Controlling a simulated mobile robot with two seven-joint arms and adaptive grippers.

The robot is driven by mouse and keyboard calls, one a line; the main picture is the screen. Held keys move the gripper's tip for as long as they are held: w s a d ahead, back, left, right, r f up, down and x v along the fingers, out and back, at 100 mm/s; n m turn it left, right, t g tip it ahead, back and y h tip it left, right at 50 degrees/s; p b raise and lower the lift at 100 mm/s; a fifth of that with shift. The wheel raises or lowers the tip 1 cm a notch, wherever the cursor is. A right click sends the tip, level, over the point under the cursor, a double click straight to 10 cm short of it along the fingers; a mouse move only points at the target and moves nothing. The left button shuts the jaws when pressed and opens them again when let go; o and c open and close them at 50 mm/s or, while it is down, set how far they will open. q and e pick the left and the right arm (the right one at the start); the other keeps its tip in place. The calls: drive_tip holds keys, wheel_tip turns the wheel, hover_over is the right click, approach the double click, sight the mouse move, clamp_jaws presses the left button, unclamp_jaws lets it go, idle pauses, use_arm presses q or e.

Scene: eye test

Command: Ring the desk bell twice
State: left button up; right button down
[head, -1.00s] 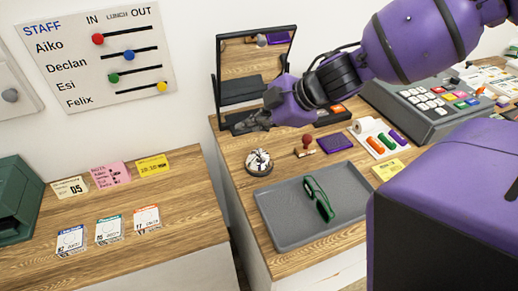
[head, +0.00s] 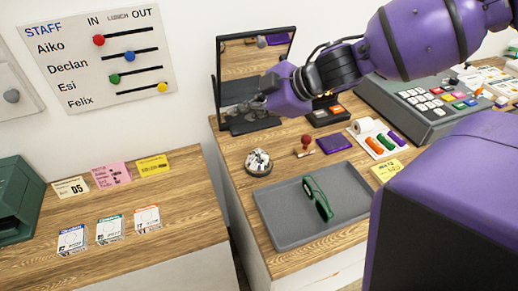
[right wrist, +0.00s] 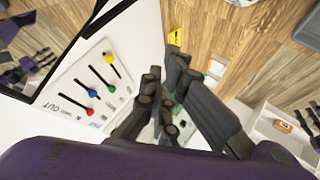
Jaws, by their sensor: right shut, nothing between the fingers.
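The desk bell (head: 258,162) is a shiny silver dome on a dark base. It stands on the wooden counter behind the grey tray, at the counter's left part in the head view. My right gripper (head: 246,110) is shut and empty, above the bell in the picture and in front of the mirror. A gap shows between it and the bell.
A black-framed mirror (head: 284,42) stands behind the gripper. A gap separates the left counter (head: 150,245).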

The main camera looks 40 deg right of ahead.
use_arm(q)
drive_tip(key=shift+s+d+f+g+p, duration=0.15)
drive_tip(key=shift+s+d+p, duration=0.1)
drive_tip(key=shift+s, duration=0.3)
drive_tip(key=shift+s+d+f+g+p, duration=0.1)
drive_tip(key=shift+s+g+p, duration=0.1)
drive_tip(key=shift+s, duration=0.3)
use_arm(e)
drive_tip(key=shift+s+d+r+n+g, duration=0.1)
drive_tip(key=shift+s+d+n+g, duration=0.1)
drive_tip(key=shift+s, duration=0.2)
drive_tip(key=shift+s+d+r+n+g, duration=0.1)
drive_tip(key=shift+s+d+n+g, duration=0.1)
drive_tip(key=shift+s, duration=0.15)
use_arm(q)
drive_tip(key=shift+w+r, duration=0.15)
